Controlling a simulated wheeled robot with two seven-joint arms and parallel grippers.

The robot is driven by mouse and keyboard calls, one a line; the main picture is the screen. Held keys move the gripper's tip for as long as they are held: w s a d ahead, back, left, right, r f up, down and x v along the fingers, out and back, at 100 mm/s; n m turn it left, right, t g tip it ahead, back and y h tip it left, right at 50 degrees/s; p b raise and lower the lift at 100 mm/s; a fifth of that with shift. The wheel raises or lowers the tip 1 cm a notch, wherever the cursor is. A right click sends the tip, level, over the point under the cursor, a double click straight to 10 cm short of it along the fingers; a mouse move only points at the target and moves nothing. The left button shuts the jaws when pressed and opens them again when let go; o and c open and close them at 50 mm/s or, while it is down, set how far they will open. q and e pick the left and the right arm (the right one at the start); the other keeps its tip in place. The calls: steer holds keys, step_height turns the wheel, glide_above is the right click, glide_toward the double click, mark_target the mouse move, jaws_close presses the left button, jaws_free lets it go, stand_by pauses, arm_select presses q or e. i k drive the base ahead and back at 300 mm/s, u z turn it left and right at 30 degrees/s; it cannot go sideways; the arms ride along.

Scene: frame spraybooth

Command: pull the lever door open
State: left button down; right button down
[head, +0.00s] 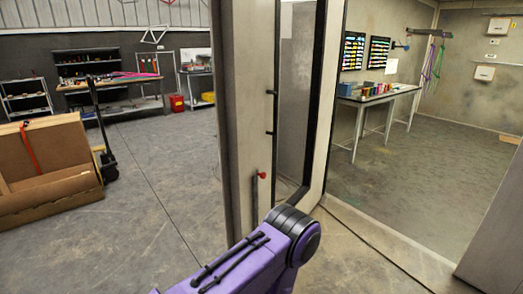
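A tall pale door or frame panel (243,90) with a narrow dark-edged window (296,85) stands upright in the middle of the head view. Low on it is a dark upright bar (254,198) with a small red part (263,174) beside its top; I cannot tell whether this is the lever. A purple link of my arm with a black joint crosses in front of the panel's lower part. Neither gripper shows, so any contact with the door is hidden. To the right of the panel is a wide opening into the booth.
Inside the booth, a table (379,97) with colourful items stands by the wall, and the floor (400,185) is largely clear. At left are a large brown crate (45,165), a pallet jack (104,140) and a workbench (110,84). Open concrete floor (165,200) lies between crate and panel.

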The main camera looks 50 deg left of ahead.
mark_target(245, 34)
steer(key=z, duration=0.1)
steer(key=i, duration=1.05)
steer(key=u, duration=0.45)
steer(key=i, duration=0.9)
steer(key=u, duration=0.6)
